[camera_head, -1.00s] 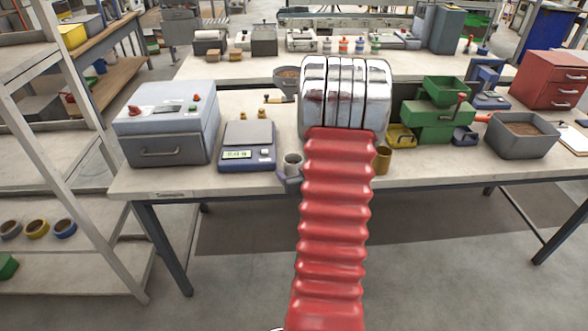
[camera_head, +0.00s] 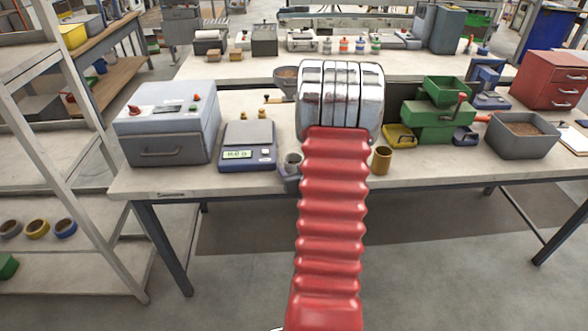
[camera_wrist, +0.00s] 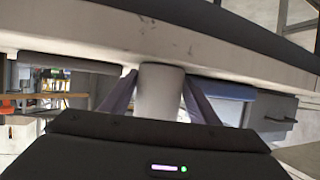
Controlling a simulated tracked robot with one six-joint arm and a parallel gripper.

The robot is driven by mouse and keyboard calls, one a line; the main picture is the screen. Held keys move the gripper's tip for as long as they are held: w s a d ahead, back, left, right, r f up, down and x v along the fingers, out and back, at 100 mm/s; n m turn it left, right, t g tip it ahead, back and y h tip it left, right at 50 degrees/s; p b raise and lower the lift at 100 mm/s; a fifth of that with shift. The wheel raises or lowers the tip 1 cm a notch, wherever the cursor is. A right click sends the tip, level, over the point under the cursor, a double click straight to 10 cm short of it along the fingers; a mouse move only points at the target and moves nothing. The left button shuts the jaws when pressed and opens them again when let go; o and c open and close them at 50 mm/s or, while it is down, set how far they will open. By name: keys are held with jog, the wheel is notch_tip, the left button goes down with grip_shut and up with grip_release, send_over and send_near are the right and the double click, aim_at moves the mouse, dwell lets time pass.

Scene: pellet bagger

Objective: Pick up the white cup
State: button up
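The white cup (camera_wrist: 160,92) stands upright in the middle of the wrist view, between my gripper's two purple-grey fingers. My gripper (camera_wrist: 160,80) flanks the cup closely with a finger on each side. The fingertips look level with the cup's edges, but I cannot tell whether they press on it. In the head view my red arm and chrome wrist hide much of the bench behind; a bit of my gripper shows below the cup.
The blue scale (camera_head: 248,150) and a grey machine (camera_head: 168,125) stand left of the cup. A gold-brown cup (camera_head: 381,160) stands to its right, past my arm. The green machine (camera_head: 438,112) and a grey bin (camera_head: 523,136) are farther right.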

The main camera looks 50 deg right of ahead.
jog(key=c, duration=0.8)
jog(key=shift+r, duration=0.15)
jog(key=shift+r, duration=4.9)
jog(key=shift+o, duration=0.3)
